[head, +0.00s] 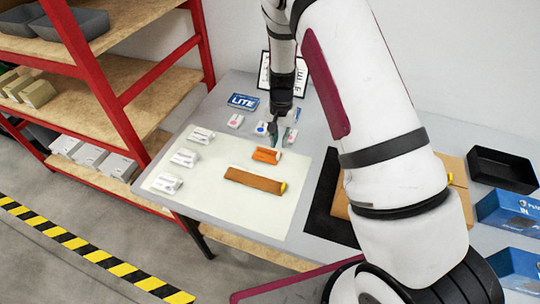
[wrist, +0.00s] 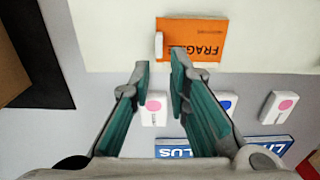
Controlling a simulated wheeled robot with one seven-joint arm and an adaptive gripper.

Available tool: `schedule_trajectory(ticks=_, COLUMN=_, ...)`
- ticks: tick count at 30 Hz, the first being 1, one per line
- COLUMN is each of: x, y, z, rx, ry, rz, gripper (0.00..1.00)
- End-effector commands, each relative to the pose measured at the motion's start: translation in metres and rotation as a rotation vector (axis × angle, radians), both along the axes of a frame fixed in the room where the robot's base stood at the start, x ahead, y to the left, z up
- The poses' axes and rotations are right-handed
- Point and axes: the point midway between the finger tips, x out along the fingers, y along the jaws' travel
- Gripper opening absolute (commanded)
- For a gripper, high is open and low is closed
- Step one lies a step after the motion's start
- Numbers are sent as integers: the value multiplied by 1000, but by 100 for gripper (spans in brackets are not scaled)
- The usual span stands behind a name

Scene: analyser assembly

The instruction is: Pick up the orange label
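The orange label (head: 266,155) lies flat on the pale mat, near its far edge. In the wrist view the orange label (wrist: 205,40) carries dark "FRAGILE" print, with a small white piece at its left edge. My gripper (wrist: 161,65) is open, with nothing between its green-padded fingers. The right fingertip overlaps the label's lower edge in the wrist picture; the left fingertip points just left of it. Contact cannot be told. In the head view my gripper (head: 276,130) hangs just beyond the label, its fingertips small and partly blurred.
A brown strip (head: 254,181) lies on the pale mat (head: 225,205), with several white pieces to its left. Small dotted white blocks (wrist: 155,107) and a blue card (wrist: 222,147) lie near my fingers. Blue boxes (head: 510,212) and a black tray (head: 502,168) stand at right.

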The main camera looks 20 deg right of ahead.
Motion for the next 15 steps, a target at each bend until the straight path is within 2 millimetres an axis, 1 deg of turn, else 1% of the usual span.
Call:
schedule_trajectory(ticks=5, x=-1, y=0, z=-10, rx=0, ry=1, rz=0, gripper=17)
schedule_trajectory(ticks=15, x=-2, y=-1, z=-50, rx=0, ry=2, rz=0, gripper=17)
